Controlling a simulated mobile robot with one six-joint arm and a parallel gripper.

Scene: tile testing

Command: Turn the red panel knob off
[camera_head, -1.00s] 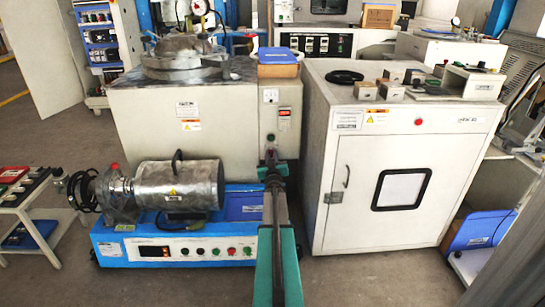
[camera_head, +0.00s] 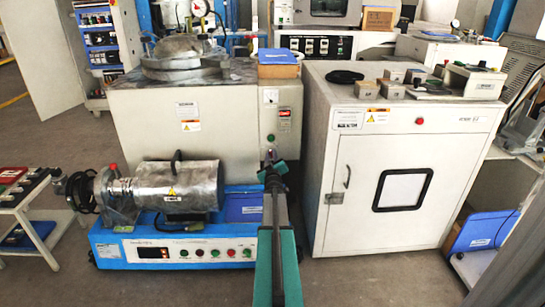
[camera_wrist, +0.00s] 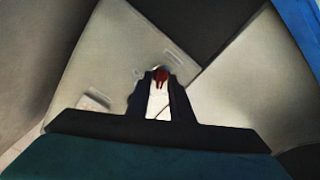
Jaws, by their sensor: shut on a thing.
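The red knob (camera_wrist: 160,76) shows in the wrist view between the fingertips of my gripper (camera_wrist: 160,73), against the pale panel. The two dark fingers are shut on it, one on each side. Its pointer direction is too small to read. In the head view my gripper (camera_head: 270,156) reaches the front of the grey cabinet panel (camera_head: 288,145), just below a small dark round control (camera_head: 270,138). The knob itself is hidden there by my gripper and arm.
A blue machine base (camera_head: 160,249) with a metal cylinder motor (camera_head: 190,188) stands left of my arm. A white cabinet (camera_head: 350,160) stands close on the right. Floor is clear in front.

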